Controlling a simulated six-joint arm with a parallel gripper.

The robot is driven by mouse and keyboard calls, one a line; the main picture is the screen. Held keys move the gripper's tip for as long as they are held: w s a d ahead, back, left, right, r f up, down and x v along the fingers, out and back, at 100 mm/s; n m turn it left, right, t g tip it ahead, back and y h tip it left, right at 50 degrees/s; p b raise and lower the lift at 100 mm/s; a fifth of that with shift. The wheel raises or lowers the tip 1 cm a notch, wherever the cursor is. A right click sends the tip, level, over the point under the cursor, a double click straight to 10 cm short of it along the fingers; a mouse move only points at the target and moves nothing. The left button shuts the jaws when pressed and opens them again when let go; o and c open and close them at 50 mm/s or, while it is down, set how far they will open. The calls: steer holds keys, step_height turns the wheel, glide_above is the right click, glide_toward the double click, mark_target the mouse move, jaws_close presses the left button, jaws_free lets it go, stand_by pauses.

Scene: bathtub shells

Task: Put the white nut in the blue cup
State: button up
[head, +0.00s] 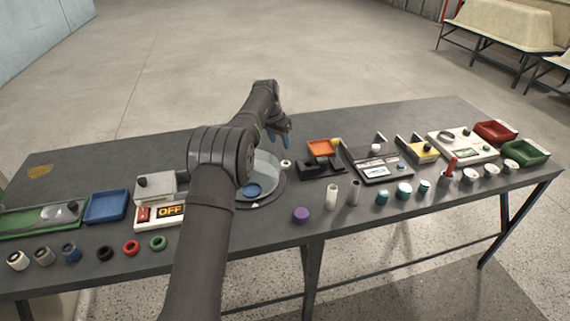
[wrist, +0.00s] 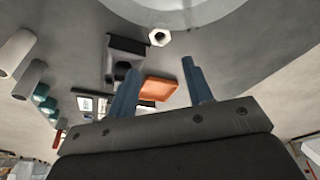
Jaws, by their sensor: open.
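The white nut (head: 285,163) lies on the dark table by the right edge of a round glass-like disc. In the wrist view the nut (wrist: 159,37) is hexagonal with a dark hole, just beyond my fingertips and not between them. My gripper (head: 279,140) is a little behind the nut in the head view, above the table, its fingers pointing down. In the wrist view my gripper (wrist: 160,66) has its two blue-grey fingers apart with nothing held between them. A small blue cup-like piece (head: 71,252) stands at the front left of the table.
The round disc (head: 268,172) carries a blue round piece (head: 252,190). Right of the nut are a black block (head: 318,166) and an orange tray (head: 320,147). A purple piece (head: 301,214) and white cylinder (head: 331,197) stand in front. A blue tray (head: 106,206) is left.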

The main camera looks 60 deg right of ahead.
glide_toward(285, 163)
steer(key=f, duration=0.1)
steer(key=d+f, duration=0.1)
steer(key=f, duration=0.1)
steer(key=shift+s+d+m, duration=0.15)
steer(key=shift+d+m, duration=0.1)
steer(key=shift+m, duration=0.05)
steer(key=shift+a+x, duration=0.2)
steer(key=shift+x, duration=1.1)
steer(key=shift+a+x, duration=0.2)
steer(key=shift+x, duration=1.15)
steer(key=shift+c, duration=0.5)
steer(key=c, duration=0.7)
steer(key=shift+c, duration=0.2)
steer(key=shift+r, duration=0.1)
